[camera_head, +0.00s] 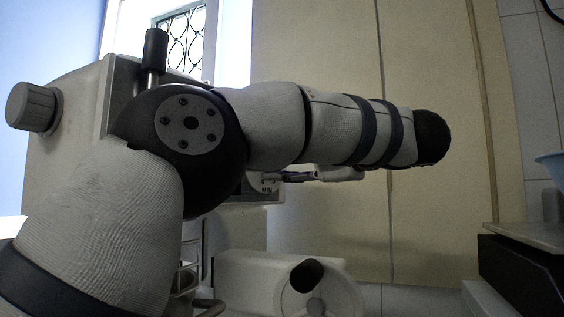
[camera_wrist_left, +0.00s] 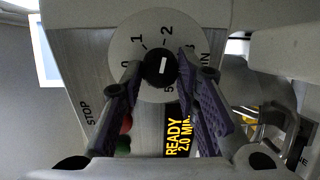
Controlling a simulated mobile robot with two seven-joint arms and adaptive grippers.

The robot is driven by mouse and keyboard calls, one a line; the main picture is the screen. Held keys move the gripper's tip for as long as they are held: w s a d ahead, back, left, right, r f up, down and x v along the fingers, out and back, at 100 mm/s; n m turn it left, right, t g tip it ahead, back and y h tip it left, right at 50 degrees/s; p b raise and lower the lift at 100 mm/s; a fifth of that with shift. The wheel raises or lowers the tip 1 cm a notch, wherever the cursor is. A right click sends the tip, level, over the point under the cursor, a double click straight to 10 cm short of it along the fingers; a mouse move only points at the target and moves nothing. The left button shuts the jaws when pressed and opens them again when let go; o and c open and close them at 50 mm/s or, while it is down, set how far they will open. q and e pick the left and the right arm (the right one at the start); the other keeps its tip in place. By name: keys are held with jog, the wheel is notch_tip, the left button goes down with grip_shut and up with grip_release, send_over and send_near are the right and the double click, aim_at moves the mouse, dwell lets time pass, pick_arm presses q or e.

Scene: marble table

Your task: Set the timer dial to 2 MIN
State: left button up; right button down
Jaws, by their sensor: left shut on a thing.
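The timer dial in the left wrist view is a pale round plate (camera_wrist_left: 125,48) with a black knob (camera_wrist_left: 152,70) at its centre. The knob's white mark stands nearly upright, close to the direction of the 2. Below it, a yellow display (camera_wrist_left: 178,138) reads READY 2.0 MIN. The two fingers of my left gripper (camera_wrist_left: 160,62) stand on either side of the knob and are shut on it. In the head view, my left arm hides most of the dial; a bit of its pale plate (camera_head: 262,186) shows under the forearm. My right gripper is in neither view.
The dial belongs to a grey machine (camera_head: 62,155) with a side knob (camera_head: 33,108) and an upright black handle (camera_head: 155,50). A red button (camera_wrist_left: 126,124) and a green button (camera_wrist_left: 122,146) sit near the left finger. A white appliance (camera_head: 240,275) stands below; a blue bowl (camera_head: 551,164) is far right.

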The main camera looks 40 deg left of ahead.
pick_arm(q)
jog(key=shift+r, duration=0.1)
jog(key=o, duration=1.2)
jog(key=shift+c, duration=0.2)
jog(key=d, duration=1.2)
jog(key=shift+r, duration=0.2)
jog(key=shift+s, duration=0.1)
